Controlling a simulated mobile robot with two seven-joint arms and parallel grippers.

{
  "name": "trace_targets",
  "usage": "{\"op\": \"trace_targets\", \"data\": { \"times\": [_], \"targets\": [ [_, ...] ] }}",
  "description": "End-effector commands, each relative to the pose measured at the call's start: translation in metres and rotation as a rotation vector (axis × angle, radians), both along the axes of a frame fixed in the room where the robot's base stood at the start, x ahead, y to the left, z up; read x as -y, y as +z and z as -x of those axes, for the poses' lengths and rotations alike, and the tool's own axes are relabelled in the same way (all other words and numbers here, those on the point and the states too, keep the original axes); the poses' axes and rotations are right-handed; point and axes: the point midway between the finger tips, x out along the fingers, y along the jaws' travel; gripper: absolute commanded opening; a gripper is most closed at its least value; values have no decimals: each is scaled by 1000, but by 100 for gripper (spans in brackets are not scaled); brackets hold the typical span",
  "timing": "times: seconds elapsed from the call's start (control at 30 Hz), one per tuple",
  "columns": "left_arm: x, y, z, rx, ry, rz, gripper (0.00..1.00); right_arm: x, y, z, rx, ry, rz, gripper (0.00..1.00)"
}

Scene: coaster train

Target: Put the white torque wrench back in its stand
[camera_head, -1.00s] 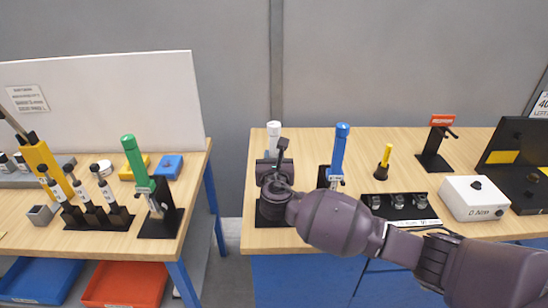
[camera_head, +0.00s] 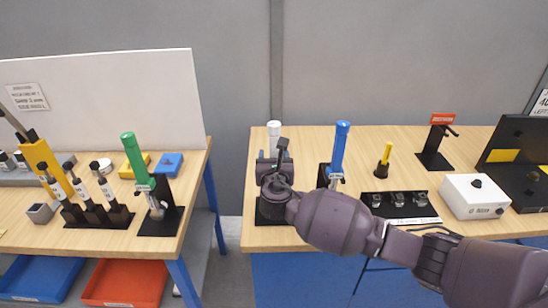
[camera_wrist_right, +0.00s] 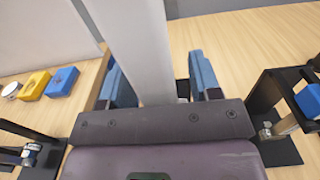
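The white torque wrench (camera_head: 274,130) stands roughly upright at the left end of the right bench, its top showing above my right gripper (camera_head: 276,160). Its white handle also shows in the right wrist view (camera_wrist_right: 140,45), between my two blue fingers. My right gripper is open around the handle, with a visible gap on the right side. A black stand base (camera_head: 268,218) shows below my gripper. The wrench's lower end is hidden, so I cannot tell whether it is seated in the stand. My left gripper is not in view.
A blue wrench (camera_head: 340,148) in a black stand is close to the right of my gripper. A yellow-handled tool (camera_head: 385,155), a black socket tray (camera_head: 398,208) and a white box (camera_head: 474,196) lie further right. A green wrench (camera_head: 134,158) stands on the left bench (camera_head: 205,160).

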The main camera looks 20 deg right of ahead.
Motion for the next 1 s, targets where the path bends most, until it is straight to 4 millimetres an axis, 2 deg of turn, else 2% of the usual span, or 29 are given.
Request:
{"op": "trace_targets", "data": {
  "times": [0.3,0.37,0.8,1.0],
  "targets": [
    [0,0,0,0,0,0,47,0,-3,1,-6,-1,0,57],
    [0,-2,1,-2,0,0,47,-2,-3,7,-5,0,0,57],
    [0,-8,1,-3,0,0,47,-22,-1,78,-2,1,-3,57],
    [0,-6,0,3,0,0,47,-28,0,98,-2,0,-1,57]
  ]
}}
